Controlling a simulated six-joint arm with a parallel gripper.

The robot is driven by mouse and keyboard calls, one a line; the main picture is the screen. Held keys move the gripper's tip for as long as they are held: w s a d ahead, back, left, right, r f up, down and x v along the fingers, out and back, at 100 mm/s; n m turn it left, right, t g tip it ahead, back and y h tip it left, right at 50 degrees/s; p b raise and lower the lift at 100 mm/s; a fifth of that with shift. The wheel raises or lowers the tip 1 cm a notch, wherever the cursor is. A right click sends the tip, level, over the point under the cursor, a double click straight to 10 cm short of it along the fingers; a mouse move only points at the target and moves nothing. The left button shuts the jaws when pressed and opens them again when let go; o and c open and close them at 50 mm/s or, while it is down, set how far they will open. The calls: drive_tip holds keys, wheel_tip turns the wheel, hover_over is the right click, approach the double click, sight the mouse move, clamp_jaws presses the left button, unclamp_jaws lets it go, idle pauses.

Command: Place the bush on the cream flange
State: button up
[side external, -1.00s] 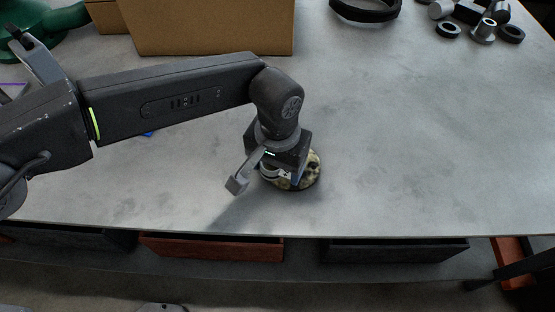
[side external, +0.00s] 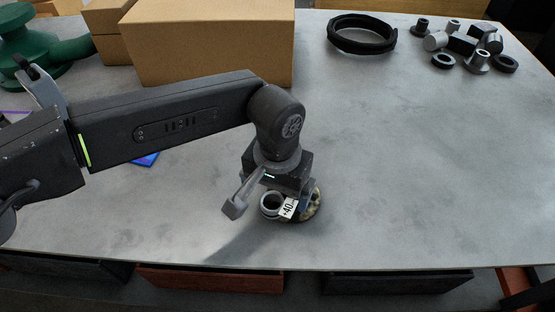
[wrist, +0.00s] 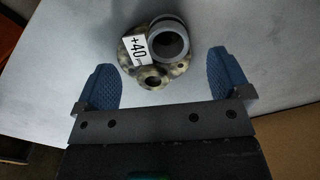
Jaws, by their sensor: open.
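The bush (wrist: 156,47) is a short grey ring with a wide bore, in the upper middle of the wrist view. It appears to rest on the cream flange (wrist: 131,62), a mottled cream and dark disc with a small hole showing on the near side. A white tag marked "+40" stands beside the bush. In the side view the bush (side external: 264,211) and flange (side external: 316,206) lie below my gripper (side external: 286,192), near the table's front edge. My gripper (wrist: 165,77) is open, its blue fingers apart and clear of both. Exact seating is unclear.
A cardboard box (side external: 210,45) stands at the back left, beside a green casting (side external: 25,45). A black ring (side external: 360,44) and several metal parts (side external: 477,60) lie at the back right. The table's right half is mostly clear. Bins (side external: 210,280) sit below the front edge.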

wheel_tip(320, 180, up, 10)
idle(0.3)
drive_tip(key=shift+f, duration=0.1)
drive_tip(key=w+a+r+n+t, duration=0.1)
drive_tip(key=a+r, duration=0.4)
drive_tip(key=a, duration=0.3)
drive_tip(key=w+a+r+t+h, duration=0.1)
drive_tip(key=a+r, duration=0.3)
drive_tip(key=a, duration=0.4)
drive_tip(key=w+a+r+n, duration=0.1)
drive_tip(key=a+r, duration=0.4)
drive_tip(key=a, duration=0.3)
drive_tip(key=s+a+n+t, duration=0.2)
drive_tip(key=s+a, duration=0.7)
drive_tip(key=a, duration=0.5)
drive_tip(key=s+a+f+t+y, duration=0.1)
drive_tip(key=s+a+f, duration=0.5)
drive_tip(key=s+f, duration=0.2)
drive_tip(key=shift+s+n+t, duration=0.3)
drive_tip(key=shift+s, duration=0.55)
drive_tip(key=shift+f, duration=0.1)
